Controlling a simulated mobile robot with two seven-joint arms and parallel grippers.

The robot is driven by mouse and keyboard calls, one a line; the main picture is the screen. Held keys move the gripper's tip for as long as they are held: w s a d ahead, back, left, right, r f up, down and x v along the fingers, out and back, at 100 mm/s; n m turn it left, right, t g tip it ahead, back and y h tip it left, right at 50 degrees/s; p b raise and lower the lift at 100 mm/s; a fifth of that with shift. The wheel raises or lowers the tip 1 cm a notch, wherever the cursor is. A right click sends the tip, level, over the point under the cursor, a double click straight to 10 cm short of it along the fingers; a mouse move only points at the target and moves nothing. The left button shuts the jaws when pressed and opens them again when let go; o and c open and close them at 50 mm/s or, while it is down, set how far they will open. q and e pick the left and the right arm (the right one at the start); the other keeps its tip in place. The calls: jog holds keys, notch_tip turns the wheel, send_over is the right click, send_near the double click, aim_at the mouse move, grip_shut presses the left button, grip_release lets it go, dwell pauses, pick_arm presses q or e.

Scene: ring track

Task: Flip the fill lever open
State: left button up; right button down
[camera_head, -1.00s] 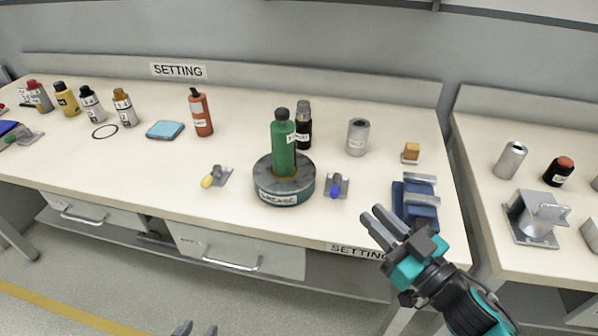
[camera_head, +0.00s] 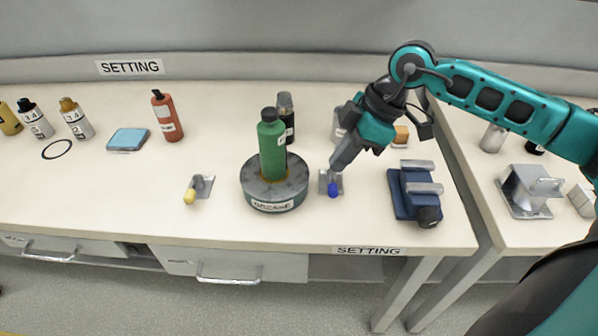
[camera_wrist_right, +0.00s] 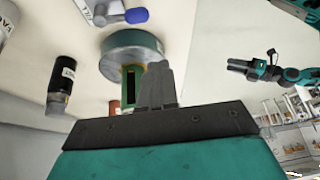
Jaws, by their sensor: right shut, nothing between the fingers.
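A small lever with a blue tip (camera_head: 334,190) sits on a grey plate right of the grease base; it also shows at the top of the wrist view (camera_wrist_right: 135,16), beside a cut-off, hard-to-read label. A second lever with a yellow tip (camera_head: 191,195) stands left of the base. My right gripper (camera_head: 337,166) is shut and empty, pointing down just above and behind the blue-tipped lever; whether it touches cannot be told. Its closed fingers also show in the wrist view (camera_wrist_right: 158,82). My left gripper (camera_wrist_right: 238,66) shows small in the wrist view, its jaws unclear.
A green bottle (camera_head: 272,152) stands on the round grey base (camera_head: 275,206) labelled grease, close left of my right gripper. A dark bottle (camera_head: 286,118) is behind it. A blue clamp fixture (camera_head: 399,200) is to the right. A grey can (camera_head: 338,128) is partly hidden by my gripper.

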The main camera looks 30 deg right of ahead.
aim_at(332, 185)
pick_arm(q)
jog(key=shift+w+a, duration=0.1)
jog(key=shift+a, duration=0.2)
pick_arm(e)
jog(key=shift+w+d+r+m+h, duration=0.25)
jog(key=shift+w+d+h, duration=0.1)
jog(key=shift+d, duration=0.2)
jog(key=shift+w+d+r+m+h, duration=0.1)
jog(key=shift+w+d+m+h, duration=0.2)
jog(key=shift+d, duration=0.25)
jog(key=shift+s, duration=0.1)
jog(key=x, duration=1)
pick_arm(q)
jog(key=shift+f, duration=0.25)
